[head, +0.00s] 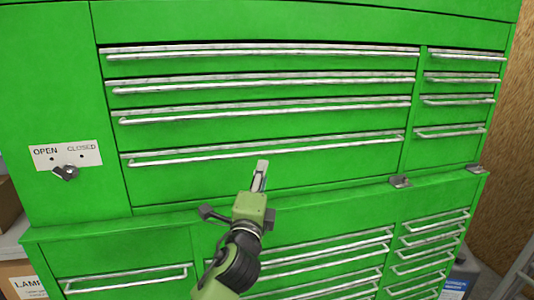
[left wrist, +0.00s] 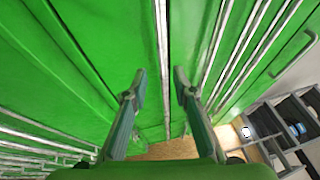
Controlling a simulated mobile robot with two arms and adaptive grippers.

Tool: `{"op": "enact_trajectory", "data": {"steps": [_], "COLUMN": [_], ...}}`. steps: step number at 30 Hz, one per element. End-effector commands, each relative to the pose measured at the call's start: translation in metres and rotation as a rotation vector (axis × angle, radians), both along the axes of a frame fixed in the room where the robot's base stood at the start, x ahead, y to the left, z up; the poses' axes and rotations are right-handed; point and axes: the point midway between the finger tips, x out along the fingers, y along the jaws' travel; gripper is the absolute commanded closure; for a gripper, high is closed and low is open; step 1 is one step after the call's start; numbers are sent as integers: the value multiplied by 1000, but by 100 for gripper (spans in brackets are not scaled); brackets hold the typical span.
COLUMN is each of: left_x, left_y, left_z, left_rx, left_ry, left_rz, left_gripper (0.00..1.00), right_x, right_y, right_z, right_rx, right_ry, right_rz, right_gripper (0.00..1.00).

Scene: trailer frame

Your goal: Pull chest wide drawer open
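The green tool chest (head: 300,180) fills the head view. Its upper part has several wide drawers with long silver handle bars, all looking closed. The lowest wide drawer handle (head: 330,142) runs just above my left gripper (head: 260,176). In the left wrist view my left gripper (left wrist: 160,82) has its two fingers apart, with nothing held. A silver bar (left wrist: 161,35) runs lengthwise toward the gap between the fingertips. I cannot tell whether the fingers touch it. My right gripper is not in view.
A column of narrow drawers (head: 460,95) is on the right of the chest. A lower cabinet (head: 110,250) with more handles juts out below. A label (head: 67,155) with a latch knob is at left. A shelf with dark bins (left wrist: 290,125) stands beyond the chest.

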Motion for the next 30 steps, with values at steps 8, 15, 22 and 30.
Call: {"op": "enact_trajectory", "data": {"steps": [8,15,22,30], "left_x": [44,74,88,90], "left_y": [-4,-7,-7,-8], "left_z": [10,15,16,16], "left_rx": [-1,-3,-2,-3], "left_ry": [1,1,1,1], "left_rz": [1,0,0,0], "left_gripper": [74,74,74,74], "right_x": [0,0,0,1], "right_y": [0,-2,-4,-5], "right_z": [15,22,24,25], "right_rx": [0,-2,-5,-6], "right_ry": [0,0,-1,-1], "right_rz": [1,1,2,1], "right_gripper": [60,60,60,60]}}
